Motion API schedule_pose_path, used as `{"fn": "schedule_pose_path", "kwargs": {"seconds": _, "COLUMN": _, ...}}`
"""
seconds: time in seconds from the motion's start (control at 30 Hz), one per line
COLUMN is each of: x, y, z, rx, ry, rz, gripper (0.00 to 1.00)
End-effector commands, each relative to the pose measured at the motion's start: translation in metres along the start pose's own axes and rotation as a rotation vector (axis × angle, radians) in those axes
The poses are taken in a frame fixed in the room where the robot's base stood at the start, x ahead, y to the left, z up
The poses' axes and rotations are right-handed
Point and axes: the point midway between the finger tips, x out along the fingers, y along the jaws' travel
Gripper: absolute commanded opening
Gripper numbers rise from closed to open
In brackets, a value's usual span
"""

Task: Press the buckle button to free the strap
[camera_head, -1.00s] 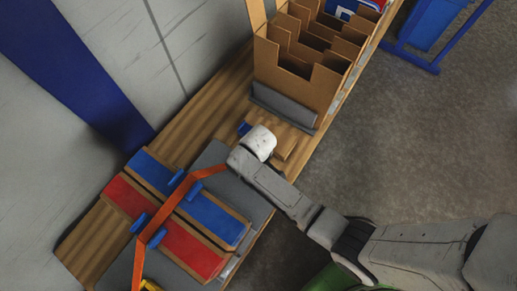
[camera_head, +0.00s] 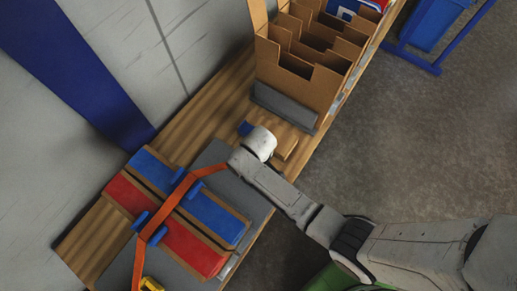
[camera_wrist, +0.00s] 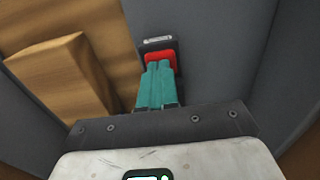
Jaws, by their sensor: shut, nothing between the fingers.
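My gripper (camera_wrist: 160,66) is shut, with teal fingers held together and empty. Its tips lie over the lower part of the red buckle button (camera_wrist: 161,57) in the wrist view; I cannot tell whether they touch it. The button sits in a dark buckle (camera_wrist: 157,42) with a pale label above it. In the head view my wrist hides the buckle and the fingertips. The orange strap (camera_head: 169,213) runs taut across red and blue sign panels (camera_head: 208,217) and ends near my wrist.
A wooden block (camera_wrist: 62,78) lies beside my fingers. A cardboard divider box (camera_head: 298,92) stands on the wooden bench (camera_head: 190,118) beyond my wrist. Blue clips (camera_head: 143,219) sit along the strap. A blue frame (camera_head: 412,58) stands on the floor at the upper right.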

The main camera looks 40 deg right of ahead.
Motion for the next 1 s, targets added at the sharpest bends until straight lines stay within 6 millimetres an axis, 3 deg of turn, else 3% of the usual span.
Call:
{"fn": "schedule_pose_path", "kwargs": {"seconds": 0.6, "x": -0.114, "y": 0.003, "z": -0.010, "rx": -0.002, "ry": 0.012, "rz": 0.008, "gripper": 0.00}}
{"fn": "schedule_pose_path", "kwargs": {"seconds": 0.8, "x": -0.133, "y": 0.003, "z": -0.011, "rx": -0.002, "ry": 0.011, "rz": 0.009, "gripper": 0.00}}
{"fn": "schedule_pose_path", "kwargs": {"seconds": 1.0, "x": -0.137, "y": 0.003, "z": -0.010, "rx": -0.002, "ry": 0.009, "rz": 0.009, "gripper": 0.00}}
